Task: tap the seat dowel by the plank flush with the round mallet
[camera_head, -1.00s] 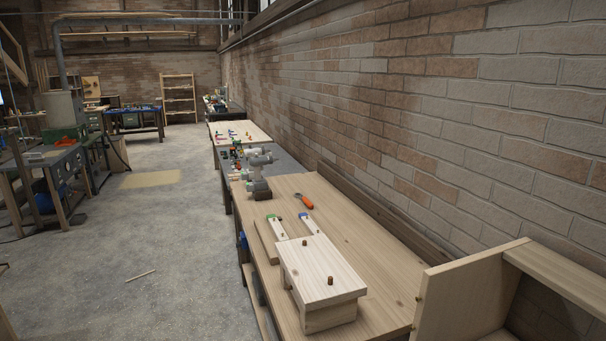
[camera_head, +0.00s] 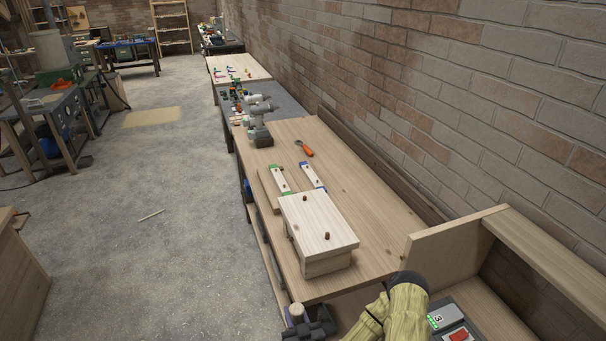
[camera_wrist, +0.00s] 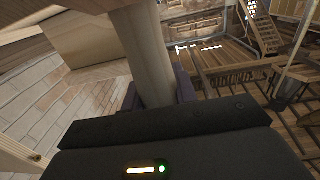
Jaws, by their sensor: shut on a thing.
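A small pale wooden seat (camera_head: 318,222) stands on the workbench. Two brown dowels stand up from its top: a far one (camera_head: 304,199) and a near one (camera_head: 327,236). A flat plank (camera_head: 268,190) lies just beyond the seat's left side, closer to the far dowel. My gripper (camera_head: 297,318) is low at the bottom edge, off the bench's near end, and shut on a round wooden shaft (camera_head: 296,309). In the wrist view the thick pale shaft (camera_wrist: 150,60) rises between the fingers. The mallet's head cannot be made out.
Green-ended (camera_head: 279,180) and blue-ended (camera_head: 312,176) wooden pieces lie beyond the seat. An orange-handled tool (camera_head: 305,149) and a drill (camera_head: 259,125) are farther back. A wooden-sided unit (camera_head: 448,250) stands at right near the brick wall. The bench right of the seat is clear.

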